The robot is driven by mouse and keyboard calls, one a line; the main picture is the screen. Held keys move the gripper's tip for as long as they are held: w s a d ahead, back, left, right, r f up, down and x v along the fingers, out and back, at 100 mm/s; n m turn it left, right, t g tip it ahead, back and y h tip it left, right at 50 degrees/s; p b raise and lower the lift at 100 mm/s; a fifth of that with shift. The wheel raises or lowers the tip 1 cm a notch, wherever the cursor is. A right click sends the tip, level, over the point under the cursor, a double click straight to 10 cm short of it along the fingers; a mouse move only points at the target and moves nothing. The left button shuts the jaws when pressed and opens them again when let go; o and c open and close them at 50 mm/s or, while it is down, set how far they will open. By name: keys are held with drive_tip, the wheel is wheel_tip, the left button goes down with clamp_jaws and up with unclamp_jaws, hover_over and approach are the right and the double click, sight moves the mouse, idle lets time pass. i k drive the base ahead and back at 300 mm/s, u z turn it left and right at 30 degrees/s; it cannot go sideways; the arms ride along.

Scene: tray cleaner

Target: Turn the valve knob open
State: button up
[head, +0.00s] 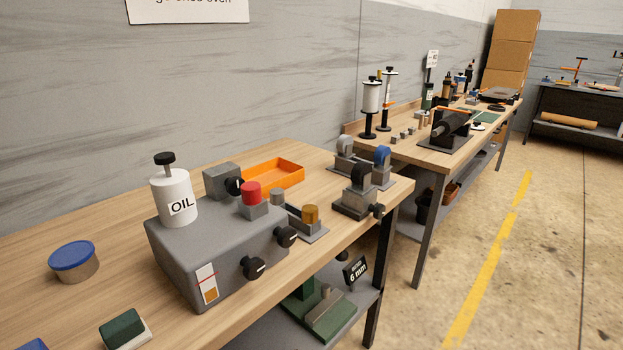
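Several black knobs show in the head view, and I cannot tell which is the valve knob. Two knobs with pale marks, a front knob (253,268) and a right knob (286,236), sit on the right face of a grey box (177,252) on the near workbench. Another black knob (235,187) is on a small grey block (217,180) behind the box. A further knob (379,211) is on a grey fixture (350,205) near the bench's right edge. My gripper is not in view.
An orange tray (273,174) lies behind. A blue-lidded tin (73,262) and green block (121,328) are at left. Open floor (545,250) is at right.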

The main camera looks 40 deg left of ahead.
sight(232, 185)
drive_tip(key=z, duration=0.05)
drive_tip(key=k, duration=1.1)
drive_tip(key=u, duration=1.9)
drive_tip(key=i, duration=0.5)
drive_tip(key=z, duration=0.1)
